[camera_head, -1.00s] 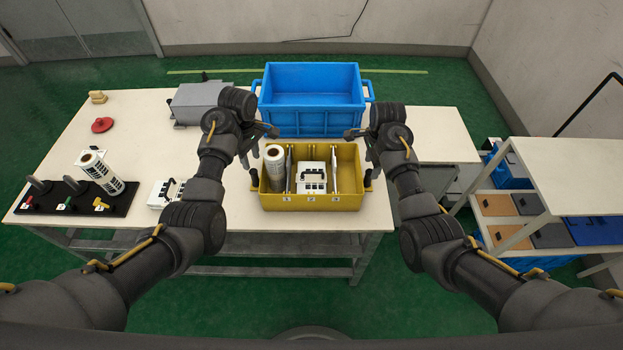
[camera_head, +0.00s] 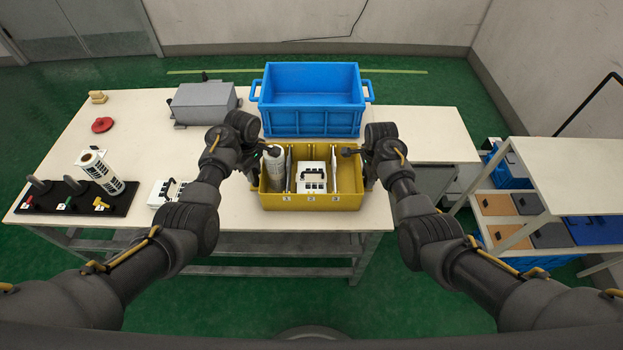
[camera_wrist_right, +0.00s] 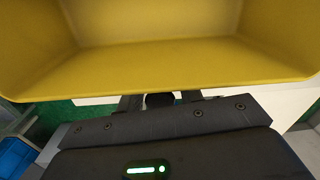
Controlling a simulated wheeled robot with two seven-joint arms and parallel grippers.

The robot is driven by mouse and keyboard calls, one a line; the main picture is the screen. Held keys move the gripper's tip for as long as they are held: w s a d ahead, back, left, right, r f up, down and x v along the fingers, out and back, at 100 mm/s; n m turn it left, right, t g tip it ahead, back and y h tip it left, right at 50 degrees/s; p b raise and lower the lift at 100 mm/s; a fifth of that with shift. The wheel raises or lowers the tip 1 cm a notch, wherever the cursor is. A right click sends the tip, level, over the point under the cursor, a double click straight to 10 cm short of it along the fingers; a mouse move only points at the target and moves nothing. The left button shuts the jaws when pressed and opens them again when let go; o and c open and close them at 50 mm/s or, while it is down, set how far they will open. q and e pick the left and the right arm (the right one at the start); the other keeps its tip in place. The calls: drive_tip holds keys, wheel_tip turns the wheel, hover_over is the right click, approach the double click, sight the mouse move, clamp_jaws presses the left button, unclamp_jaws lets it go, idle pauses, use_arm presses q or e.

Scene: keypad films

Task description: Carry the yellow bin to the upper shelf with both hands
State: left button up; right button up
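The yellow bin (camera_head: 310,201) stands on the white table in front of the blue crate. It holds a white roll (camera_head: 274,168), a white device (camera_head: 311,178) and upright panels. My left gripper (camera_head: 260,165) is at the bin's left end; its fingers are too small and covered to read. My right gripper (camera_head: 360,166) is at the right end. In the right wrist view, its fingers (camera_wrist_right: 160,101) stand apart on either side of a dark handle, below the yellow wall, with small gaps. The upper shelf (camera_head: 580,172) is the bare white top of the rack at right.
The blue crate (camera_head: 312,103) stands right behind the bin. A grey box (camera_head: 203,99), a red part (camera_head: 102,125) and a black stand (camera_head: 75,198) occupy the left table. The rack's lower level holds trays (camera_head: 497,205). Floor lies open between table and rack.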

use_arm(q)
clamp_jaws()
use_arm(e)
drive_tip(key=c, duration=0.5)
clamp_jaws()
use_arm(q)
drive_tip(key=shift+w+r, duration=0.1)
drive_tip(key=shift+r, duration=0.05)
use_arm(e)
drive_tip(key=shift+r, duration=0.15)
